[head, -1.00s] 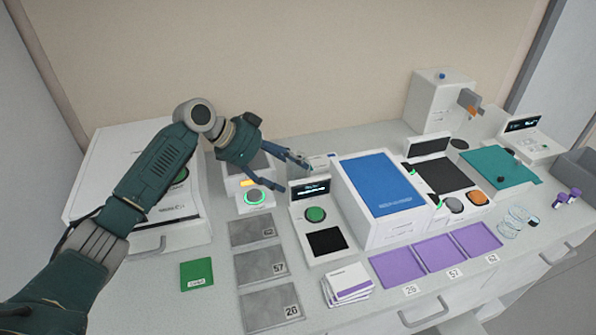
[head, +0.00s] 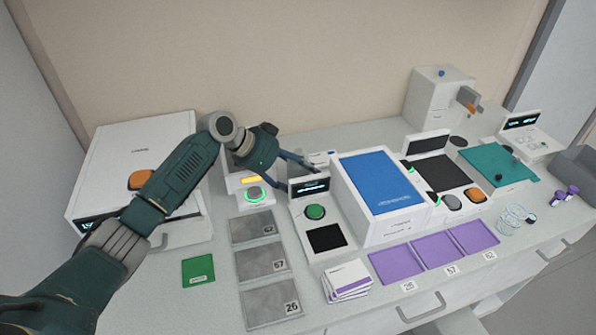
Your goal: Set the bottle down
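I cannot make out a bottle in the head view. My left gripper (head: 303,178) reaches in from the left over the back of the bench. Its two dark blue fingers are spread apart, and I see nothing held between them. It hangs by the top of a small white station (head: 329,256) with a dark display, a green button and a black pad. My forearm and wrist cover part of the bench behind them. My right gripper is not in view.
A large white device (head: 135,152) stands at left behind my arm. Grey numbered plates (head: 262,262) and a green card (head: 198,270) lie in front. A blue-topped box (head: 378,184), purple trays (head: 435,251) and purple-capped tubes (head: 571,189) are to the right.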

